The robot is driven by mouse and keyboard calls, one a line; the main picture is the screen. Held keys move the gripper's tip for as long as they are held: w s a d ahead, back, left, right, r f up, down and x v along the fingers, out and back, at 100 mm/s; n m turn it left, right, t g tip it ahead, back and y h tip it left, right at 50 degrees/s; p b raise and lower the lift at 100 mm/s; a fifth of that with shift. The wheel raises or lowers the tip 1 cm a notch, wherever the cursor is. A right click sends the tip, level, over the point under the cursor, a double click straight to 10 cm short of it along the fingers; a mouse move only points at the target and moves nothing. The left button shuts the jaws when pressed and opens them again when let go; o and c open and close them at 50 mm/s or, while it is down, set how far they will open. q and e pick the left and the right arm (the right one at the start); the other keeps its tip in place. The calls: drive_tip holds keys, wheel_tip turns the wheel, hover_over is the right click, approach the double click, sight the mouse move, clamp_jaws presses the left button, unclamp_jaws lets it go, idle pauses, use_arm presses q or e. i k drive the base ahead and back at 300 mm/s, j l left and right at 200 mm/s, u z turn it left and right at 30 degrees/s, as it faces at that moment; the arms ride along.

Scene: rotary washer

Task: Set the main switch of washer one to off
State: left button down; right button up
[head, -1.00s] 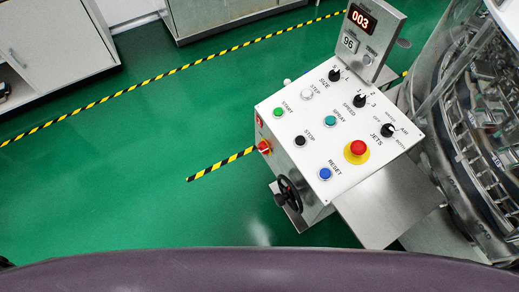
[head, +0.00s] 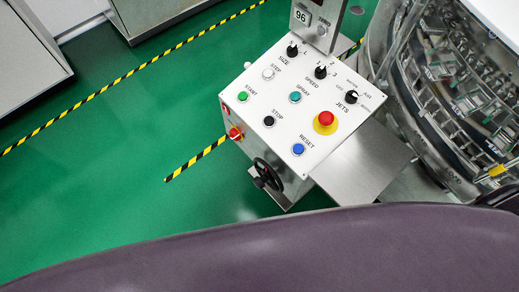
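The control box of the washer has a white sloped panel (head: 285,128) with labelled buttons and knobs. On its left side face is a red rotary switch (head: 235,133) on a yellow backing, which looks like the main switch. Its handle is small here and I cannot read its position. A smaller red part (head: 226,108) sits above it on the same face. The rotary washer (head: 440,90) stands at the right. Neither of my grippers is in view.
A black handwheel (head: 267,174) sticks out below the panel. A red emergency button (head: 325,119) sits on top. A bare metal shelf (head: 362,162) joins the box's right side. Green floor (head: 110,190) with yellow-black tape (head: 195,159) is clear to the left.

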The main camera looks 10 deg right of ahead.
sight(235, 135)
drive_tip(key=z, duration=0.4)
drive_tip(key=i+j+z, duration=0.15)
drive_tip(key=j+z, duration=0.3)
drive_tip(key=j, duration=0.2)
drive_tip(key=j+z, duration=0.5)
drive_tip(key=j, duration=0.15)
